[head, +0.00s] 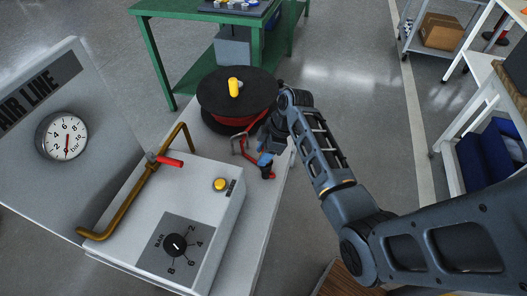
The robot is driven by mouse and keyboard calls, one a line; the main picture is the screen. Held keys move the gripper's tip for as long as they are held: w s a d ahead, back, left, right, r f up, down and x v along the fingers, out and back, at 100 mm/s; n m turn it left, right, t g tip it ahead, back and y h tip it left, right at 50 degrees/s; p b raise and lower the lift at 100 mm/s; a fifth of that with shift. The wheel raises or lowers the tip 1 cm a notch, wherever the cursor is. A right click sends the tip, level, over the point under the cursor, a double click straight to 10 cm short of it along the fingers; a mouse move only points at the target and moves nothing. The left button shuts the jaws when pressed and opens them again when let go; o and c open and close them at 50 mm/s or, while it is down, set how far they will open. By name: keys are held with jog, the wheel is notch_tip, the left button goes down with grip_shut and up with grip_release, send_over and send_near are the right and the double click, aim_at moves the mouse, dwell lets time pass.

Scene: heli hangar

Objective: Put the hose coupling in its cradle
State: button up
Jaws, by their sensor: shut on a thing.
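The hose coupling (265,162) shows as a small dark piece with a blue part, at the end of a red hose near the right edge of the white bench. My gripper (267,145) comes down over it from the right and is shut on it; the fingers are small and partly hidden by my wrist. A thin grey bent bracket (235,146) stands just left of the gripper. I cannot tell whether it is the cradle, or whether the coupling touches any holder.
A black hose reel (214,94) with red hose and a yellow knob stands behind the gripper. The air-line box (200,200), with a dial, yellow button, brass pipe and red-handled valve (168,161), fills the bench's front left. A gauge panel (95,105) rises left. A green table (190,15) stands behind.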

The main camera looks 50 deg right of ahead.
jog(key=shift+f, duration=0.25)
jog(key=o, duration=1.7)
jog(key=shift+r, duration=0.15)
notch_tip(320, 180, up, 8)
jog(key=p, duration=0.7)
jog(key=shift+r+p, duration=0.15)
jog(key=shift+p, duration=0.2)
jog(key=shift+r, duration=1.2)
